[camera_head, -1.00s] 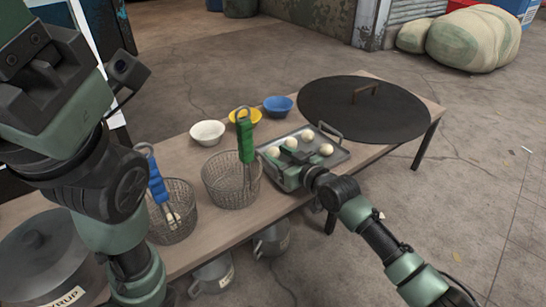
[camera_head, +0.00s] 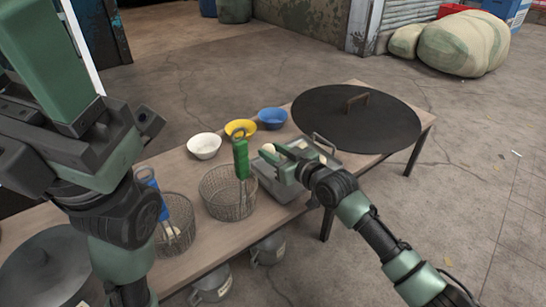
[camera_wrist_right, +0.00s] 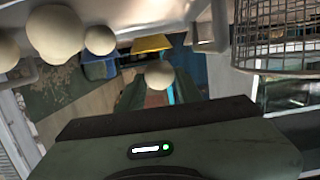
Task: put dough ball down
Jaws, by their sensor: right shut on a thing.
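A pale dough ball (camera_head: 268,148) is held at the fingertips of my right gripper (camera_head: 277,152), above the left side of the metal tray (camera_head: 272,187). The held ball also shows in the right wrist view (camera_wrist_right: 158,77). The right gripper is shut on it and hides part of the tray. Other dough balls sit in the tray; one shows at its right (camera_head: 322,158), and several show in the right wrist view (camera_wrist_right: 55,32). My left arm fills the upper left; its fingertips cannot be made out.
A wire basket (camera_head: 226,205) with a green handle stands left of the tray, and another (camera_head: 176,235) with a blue handle farther left. White (camera_head: 204,146), yellow (camera_head: 240,128) and blue (camera_head: 272,117) bowls stand behind. A round black lid (camera_head: 357,125) lies to the right.

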